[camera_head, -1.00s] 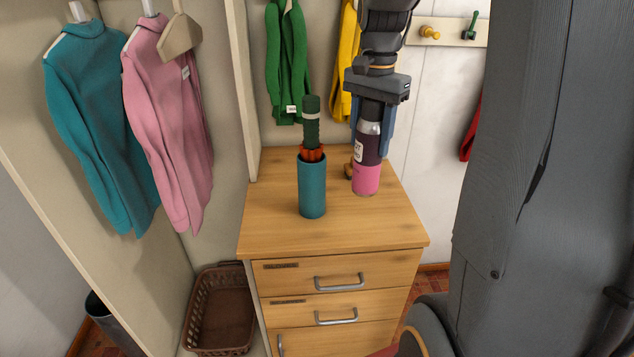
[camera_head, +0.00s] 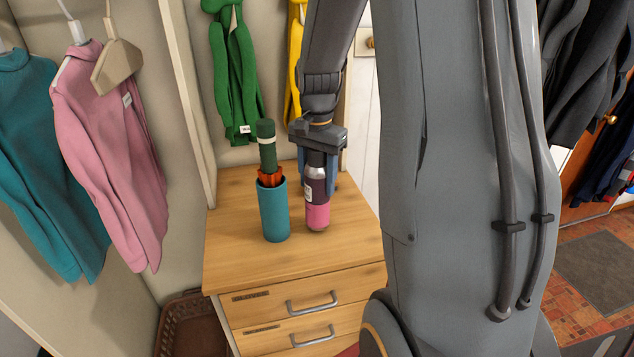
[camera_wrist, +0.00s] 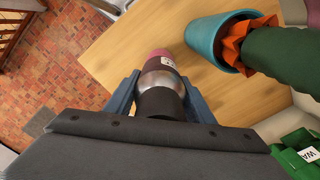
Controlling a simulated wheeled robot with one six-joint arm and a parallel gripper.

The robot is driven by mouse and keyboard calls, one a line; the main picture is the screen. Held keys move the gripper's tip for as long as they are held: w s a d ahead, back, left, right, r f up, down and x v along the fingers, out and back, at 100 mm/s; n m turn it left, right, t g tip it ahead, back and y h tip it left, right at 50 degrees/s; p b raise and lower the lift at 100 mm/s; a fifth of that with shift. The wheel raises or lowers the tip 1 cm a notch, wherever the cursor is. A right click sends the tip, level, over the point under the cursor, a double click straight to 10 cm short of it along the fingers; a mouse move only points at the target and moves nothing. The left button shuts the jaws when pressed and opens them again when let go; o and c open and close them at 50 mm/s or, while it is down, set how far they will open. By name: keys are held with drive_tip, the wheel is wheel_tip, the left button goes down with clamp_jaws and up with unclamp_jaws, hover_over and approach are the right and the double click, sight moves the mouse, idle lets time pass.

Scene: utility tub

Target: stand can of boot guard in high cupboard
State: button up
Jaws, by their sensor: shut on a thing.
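The can of boot guard (camera_head: 317,213) is dark with a pink lower band, a pale label and a silver shoulder. It is upright over the wooden drawer cabinet, just right of a teal pot. My gripper (camera_head: 317,172) comes down from above and is shut on its upper part. In the wrist view the can (camera_wrist: 161,76) sits between the two blue fingers of my gripper (camera_wrist: 160,100). I cannot tell whether its base touches the cabinet top. No high cupboard shows in these frames.
The teal pot (camera_head: 274,215), with a dark green umbrella (camera_head: 267,148) in it, stands close left of the can. The cabinet top (camera_head: 240,250) is otherwise mostly clear. A pink jumper (camera_head: 110,160) and a green garment (camera_head: 234,80) hang behind. A brown basket (camera_head: 185,325) is below left.

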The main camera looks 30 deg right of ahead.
drive_tip(key=shift+f, duration=0.8)
drive_tip(key=o, duration=1.3)
